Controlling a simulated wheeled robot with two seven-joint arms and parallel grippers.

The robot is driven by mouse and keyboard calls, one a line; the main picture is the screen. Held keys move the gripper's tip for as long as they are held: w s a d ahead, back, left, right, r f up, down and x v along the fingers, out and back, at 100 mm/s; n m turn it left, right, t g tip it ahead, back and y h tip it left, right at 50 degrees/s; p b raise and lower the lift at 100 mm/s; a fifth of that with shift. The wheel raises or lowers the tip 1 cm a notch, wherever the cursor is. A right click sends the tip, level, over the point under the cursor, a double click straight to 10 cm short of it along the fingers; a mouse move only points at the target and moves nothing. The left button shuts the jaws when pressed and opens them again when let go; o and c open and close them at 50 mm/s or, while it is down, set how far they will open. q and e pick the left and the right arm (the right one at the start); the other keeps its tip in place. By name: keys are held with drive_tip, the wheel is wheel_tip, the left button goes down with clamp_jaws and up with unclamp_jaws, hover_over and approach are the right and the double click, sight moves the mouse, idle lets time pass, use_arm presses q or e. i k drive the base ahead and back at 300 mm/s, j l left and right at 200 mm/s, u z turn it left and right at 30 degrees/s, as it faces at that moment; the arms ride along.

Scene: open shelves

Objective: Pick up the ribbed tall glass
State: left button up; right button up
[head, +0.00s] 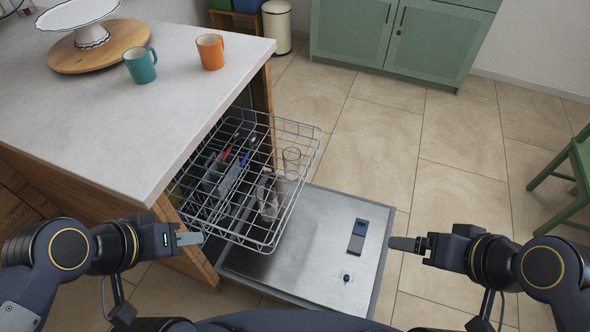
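Two clear glasses stand in the wire rack of the open dishwasher. One glass (291,160) is near the rack's right side. A taller-looking glass (267,196) is nearer to me, by the rack's front right part; its ribbing is too small to make out for sure. My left gripper (191,239) is left of the rack's near corner, apart from both glasses. My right gripper (402,244) is to the right of the dishwasher door, far from the glasses. Neither gripper visibly holds anything; their fingers are seen edge-on, so the gap does not show.
The wire rack (262,246) is pulled out over the lowered dishwasher door (325,262). A cutlery basket (222,172) is in the rack. The counter (110,130) carries a teal mug (140,66) and an orange mug (210,52). A green chair (578,165) stands right; floor between is clear.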

sight(291, 156)
drive_tip(key=j+u, duration=0.2)
drive_tip(key=u, duration=0.15)
drive_tip(key=i+j+u, duration=0.15)
drive_tip(key=u, duration=0.25)
drive_tip(key=i+j+u, duration=0.1)
drive_tip(key=u, duration=0.25)
drive_tip(key=j, duration=0.1)
